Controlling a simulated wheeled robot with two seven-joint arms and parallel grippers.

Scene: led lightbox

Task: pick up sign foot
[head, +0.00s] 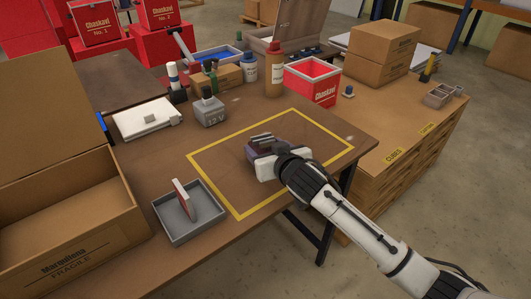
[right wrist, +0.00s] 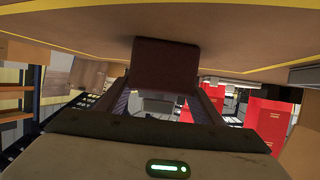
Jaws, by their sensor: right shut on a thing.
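My right gripper (head: 258,147) is over the yellow-outlined area (head: 213,193) of the table, low near its surface. It is shut on a dark block, which I take to be the sign foot (right wrist: 165,65). In the right wrist view the block sits between the two fingers, close to the tabletop; I cannot tell whether it touches it. In the head view the gripper and wrist hide most of the block. My left gripper is not in view.
A grey tray (head: 162,219) holding a red and white panel (head: 183,199) stands left of the outlined area. A 12 V battery (head: 210,113), bottles and a red box (head: 312,88) stand behind it. A large open carton (head: 70,235) is at left. Most of the outlined area is clear.

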